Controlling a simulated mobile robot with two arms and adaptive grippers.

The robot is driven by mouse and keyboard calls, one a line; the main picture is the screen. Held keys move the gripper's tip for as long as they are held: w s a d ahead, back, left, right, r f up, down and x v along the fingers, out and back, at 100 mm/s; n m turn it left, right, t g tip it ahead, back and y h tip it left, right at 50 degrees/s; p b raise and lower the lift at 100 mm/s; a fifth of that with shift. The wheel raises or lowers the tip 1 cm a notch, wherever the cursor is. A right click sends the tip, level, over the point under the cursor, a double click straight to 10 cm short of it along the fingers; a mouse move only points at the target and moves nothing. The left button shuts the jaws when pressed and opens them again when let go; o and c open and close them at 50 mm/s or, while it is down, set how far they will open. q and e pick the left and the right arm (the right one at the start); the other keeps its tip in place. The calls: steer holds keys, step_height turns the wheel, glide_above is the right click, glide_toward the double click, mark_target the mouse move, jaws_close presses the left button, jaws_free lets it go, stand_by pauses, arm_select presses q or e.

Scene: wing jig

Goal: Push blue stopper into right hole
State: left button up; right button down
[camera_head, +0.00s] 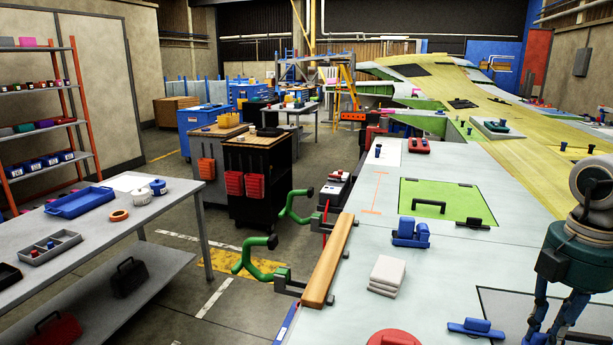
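My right gripper (543,332) hangs at the lower right over the pale wing surface (480,255). Its two blue fingers have a gap between them, but the bottom edge cuts off their tips, so I cannot see what lies between them. I cannot tell which is the task's stopper. No right hole can be made out. My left gripper is out of view.
A blue block fixture (411,233), a white stack (387,275), a red round piece (394,338) and a blue-handled piece (477,327) sit on the surface. A green panel (440,202) has black handles. Green clamps (257,255) and a wooden bar (331,262) line the left edge.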

steer(key=shift+w+d+r+p, duration=0.15)
steer(key=shift+r, duration=0.2)
steer(key=shift+w+d+r+p, duration=0.1)
steer(key=shift+r+p, duration=0.05)
steer(key=shift+r, duration=0.2)
step_height(320, 180, up, 3)
steer(key=shift+s+a+f+p, duration=0.1)
steer(key=shift+s+f+p, duration=0.1)
steer(key=shift+p, duration=0.3)
steer(key=shift+w+r, duration=0.15)
steer(key=shift+r, duration=0.35)
